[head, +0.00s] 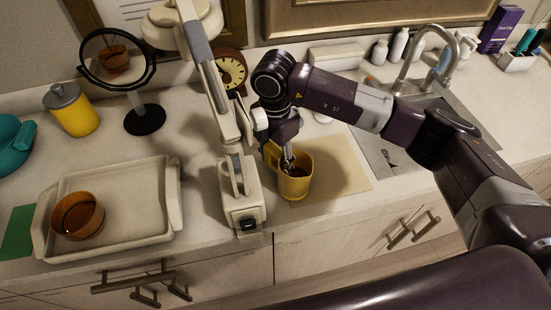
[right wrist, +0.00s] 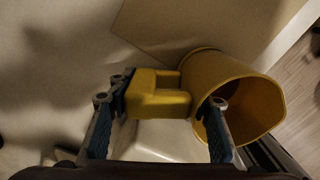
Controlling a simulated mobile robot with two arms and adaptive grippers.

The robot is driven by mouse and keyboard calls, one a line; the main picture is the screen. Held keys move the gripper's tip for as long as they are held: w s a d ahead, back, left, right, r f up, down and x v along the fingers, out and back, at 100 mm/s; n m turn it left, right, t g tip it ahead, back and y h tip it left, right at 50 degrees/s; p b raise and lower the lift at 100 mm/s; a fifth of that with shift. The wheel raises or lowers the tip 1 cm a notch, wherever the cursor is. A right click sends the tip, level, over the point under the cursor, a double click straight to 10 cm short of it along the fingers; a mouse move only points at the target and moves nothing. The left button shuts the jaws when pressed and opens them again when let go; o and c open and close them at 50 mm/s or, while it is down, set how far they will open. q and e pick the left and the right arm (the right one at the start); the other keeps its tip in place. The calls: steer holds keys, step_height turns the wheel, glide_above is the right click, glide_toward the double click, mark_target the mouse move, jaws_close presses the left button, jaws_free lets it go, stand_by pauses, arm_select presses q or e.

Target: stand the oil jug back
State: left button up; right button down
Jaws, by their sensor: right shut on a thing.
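The yellow oil jug (head: 298,186) is at the front left of the tan mat (head: 345,165), with its open mouth facing up in the head view and dark liquid or shadow inside. My right gripper (head: 287,160) is over its left rim. In the right wrist view the jug (right wrist: 205,70) shows with its blocky handle (right wrist: 155,95) between my right fingers (right wrist: 167,110). The left finger is against the handle and the right finger overlaps the jug's mouth. I cannot tell whether the jug's base touches the counter. My left gripper is out of view.
A white lamp arm with its base (head: 240,190) stands close left of the jug. Further left is a cream tray (head: 120,190) with an amber bowl (head: 78,216). A round mirror (head: 117,60) and clock (head: 231,72) stand behind. The sink (head: 385,155) is to the right.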

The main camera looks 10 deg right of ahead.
mark_target(275, 149)
stand_by(0.3)
steer(key=c, duration=0.9)
jaws_free()
steer(key=shift+c, duration=0.2)
steer(key=shift+f, duration=0.1)
steer(key=shift+r+p, duration=2.3)
steer(key=shift+r, duration=1.7)
steer(key=shift+r, duration=0.15)
step_height(275, 149, up, 12)
